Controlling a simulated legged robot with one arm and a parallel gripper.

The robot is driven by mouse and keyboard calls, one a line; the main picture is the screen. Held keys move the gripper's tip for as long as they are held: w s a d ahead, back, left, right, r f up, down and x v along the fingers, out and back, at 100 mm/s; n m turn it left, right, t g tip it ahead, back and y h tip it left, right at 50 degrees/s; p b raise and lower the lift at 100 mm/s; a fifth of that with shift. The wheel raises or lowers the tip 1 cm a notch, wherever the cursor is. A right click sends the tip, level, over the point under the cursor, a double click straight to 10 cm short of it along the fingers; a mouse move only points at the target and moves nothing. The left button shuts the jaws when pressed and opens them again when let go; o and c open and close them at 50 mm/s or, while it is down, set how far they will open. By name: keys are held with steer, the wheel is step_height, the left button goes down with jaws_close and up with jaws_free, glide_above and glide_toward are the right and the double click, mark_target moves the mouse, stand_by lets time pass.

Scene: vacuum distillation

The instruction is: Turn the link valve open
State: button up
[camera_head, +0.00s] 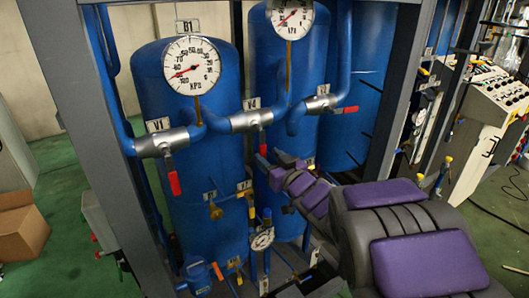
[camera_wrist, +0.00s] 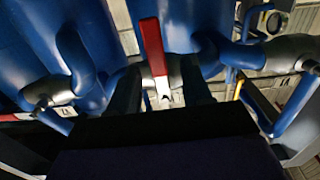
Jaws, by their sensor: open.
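A valve tagged V4 (camera_head: 252,121) sits in the silver pipe section between the two blue tanks. Which valve is the link valve is not marked. My gripper (camera_head: 268,163) is just below V4, at the end of my arm, and V4's handle is largely hidden there. In the wrist view a red valve handle (camera_wrist: 152,47) stands upright, with its metal base between the dark fingers of my gripper (camera_wrist: 160,88). The fingers are open, one on each side of the handle. Whether they touch it cannot be told.
Valve V1 (camera_head: 162,143) on the left has a red handle hanging down. Another valve (camera_head: 322,103) on the right has its red handle sideways. Pressure gauges (camera_head: 191,67) stand above the pipes. Grey frame posts (camera_head: 75,100) flank the tanks. A cardboard box (camera_head: 20,228) is at left.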

mark_target(264, 151)
steer(key=x, duration=0.4)
steer(key=shift+w+d+r, duration=0.1)
steer(key=shift+w+d, duration=0.1)
steer(key=shift+w, duration=0.1)
steer(key=shift+a, duration=0.7)
steer(key=shift+c, duration=1.5)
steer(key=shift+w+d+f, duration=0.15)
steer(key=shift+d+f, duration=0.05)
steer(key=shift+d, duration=0.25)
steer(key=c, duration=0.3)
steer(key=shift+d, duration=0.1)
steer(key=shift+c, duration=0.8)
jaws_close()
steer(key=shift+r, duration=0.1)
